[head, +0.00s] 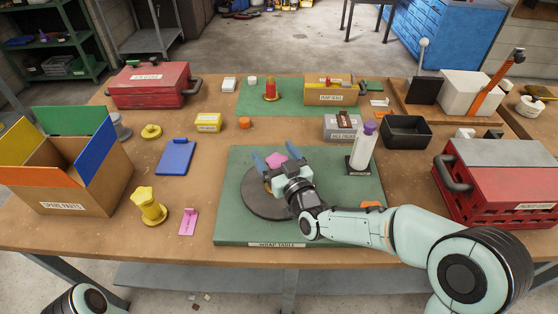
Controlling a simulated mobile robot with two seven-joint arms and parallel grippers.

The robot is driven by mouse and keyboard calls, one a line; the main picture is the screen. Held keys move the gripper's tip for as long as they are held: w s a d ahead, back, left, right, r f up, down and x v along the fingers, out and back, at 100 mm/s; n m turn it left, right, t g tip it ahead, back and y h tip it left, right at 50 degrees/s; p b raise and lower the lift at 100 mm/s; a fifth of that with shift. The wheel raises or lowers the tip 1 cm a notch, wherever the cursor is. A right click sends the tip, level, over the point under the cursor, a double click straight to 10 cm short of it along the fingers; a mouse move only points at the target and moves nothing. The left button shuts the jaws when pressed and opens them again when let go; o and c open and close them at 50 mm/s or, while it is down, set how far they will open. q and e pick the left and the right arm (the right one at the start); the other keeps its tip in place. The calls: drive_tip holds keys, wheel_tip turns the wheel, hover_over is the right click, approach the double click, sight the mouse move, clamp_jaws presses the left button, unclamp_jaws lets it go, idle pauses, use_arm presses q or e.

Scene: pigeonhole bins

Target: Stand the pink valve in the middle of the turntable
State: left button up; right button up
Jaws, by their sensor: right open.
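The pink valve (277,160) shows its lobed top at the far part of the turntable, between my right gripper's fingers. Its lower part is hidden, so I cannot tell exactly where its base rests. The turntable (256,204) is a dark grey disc on a green mat, partly covered by my right gripper and arm. My right gripper (278,159) is open, with one blue finger on each side of the valve. My left gripper is out of view; only a piece of my left arm shows at the bottom left.
A yellow valve (150,206) and a pink bracket-like piece (188,222) stand left of the green mat (232,237). A white bottle with a purple cap (363,148) stands right of the gripper. A spare parts box (72,190) and red toolbox (495,185) flank the table.

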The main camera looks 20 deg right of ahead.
drive_tip(key=shift+d+f+p, duration=0.1)
drive_tip(key=shift+f+p, duration=0.35)
drive_tip(key=shift+p, duration=0.25)
drive_tip(key=shift+s+d+r, duration=0.1)
drive_tip(key=shift+s+r, duration=0.05)
drive_tip(key=shift+s, duration=0.15)
drive_tip(key=s+d+b, duration=0.1)
drive_tip(key=s+d, duration=0.1)
drive_tip(key=s, duration=0.9)
drive_tip(key=shift+r, duration=0.25)
